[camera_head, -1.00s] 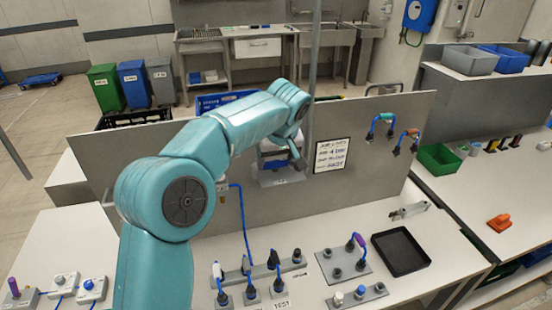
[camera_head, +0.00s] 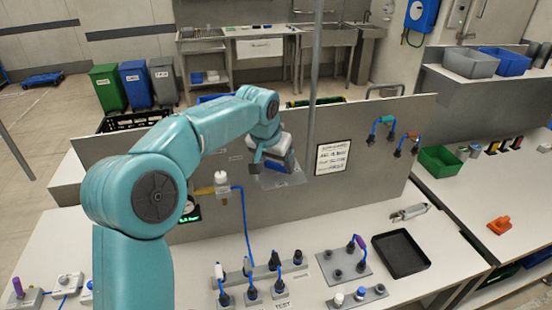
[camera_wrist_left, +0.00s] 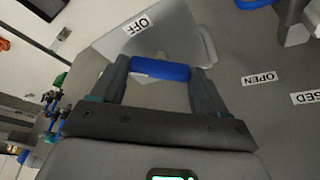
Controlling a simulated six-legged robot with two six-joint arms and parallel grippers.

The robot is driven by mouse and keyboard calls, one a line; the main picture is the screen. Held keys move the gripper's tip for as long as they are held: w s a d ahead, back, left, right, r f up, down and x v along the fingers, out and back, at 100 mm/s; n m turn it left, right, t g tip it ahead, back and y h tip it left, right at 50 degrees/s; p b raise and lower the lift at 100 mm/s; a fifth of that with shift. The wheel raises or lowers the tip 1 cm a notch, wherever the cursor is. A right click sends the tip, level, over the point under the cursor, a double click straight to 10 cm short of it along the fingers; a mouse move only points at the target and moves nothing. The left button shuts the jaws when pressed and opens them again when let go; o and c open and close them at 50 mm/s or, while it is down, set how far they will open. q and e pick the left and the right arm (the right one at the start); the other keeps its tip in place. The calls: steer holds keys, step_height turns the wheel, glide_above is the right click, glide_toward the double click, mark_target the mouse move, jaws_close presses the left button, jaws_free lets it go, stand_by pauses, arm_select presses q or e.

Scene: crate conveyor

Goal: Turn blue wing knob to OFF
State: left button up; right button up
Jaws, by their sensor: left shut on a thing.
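The blue wing knob (camera_head: 290,163) sits on a pale plate (camera_head: 294,180) on the upright grey panel. In the left wrist view the knob (camera_wrist_left: 160,69) shows as a blue bar lying across the picture between my left gripper's (camera_wrist_left: 160,72) two dark fingers, which are shut on its ends. The OFF label (camera_wrist_left: 137,27) is on the plate just beyond the bar, above and left of it. In the head view my left gripper (camera_head: 274,163) reaches the panel from the left and partly covers the knob. My right gripper is not in view.
An OPEN label (camera_wrist_left: 259,78) is on the panel. A valve with a white cap (camera_head: 221,178) is beside my left arm. A written sign (camera_head: 333,156) is right of the knob. Plugs on a socket strip (camera_head: 262,273) and a black tray (camera_head: 401,252) are on the bench below.

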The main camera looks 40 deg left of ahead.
arm_select(q)
steer(key=m+h+p, duration=0.1)
steer(key=m, duration=0.2)
steer(key=shift+a+r, duration=0.15)
steer(key=shift+w+m+h, duration=0.1)
steer(key=shift+m+h, duration=0.3)
steer(key=shift+m, duration=0.4)
steer(key=shift+a+m+g+h, duration=0.15)
steer(key=shift+m+h, duration=0.25)
steer(key=shift+m, duration=0.9)
steer(key=shift+m+g+h, duration=0.25)
steer(key=shift+m+h, duration=0.15)
steer(key=shift+m, duration=0.9)
steer(key=o, duration=1.1)
steer(key=shift+w, duration=0.1)
steer(key=shift+c, duration=0.2)
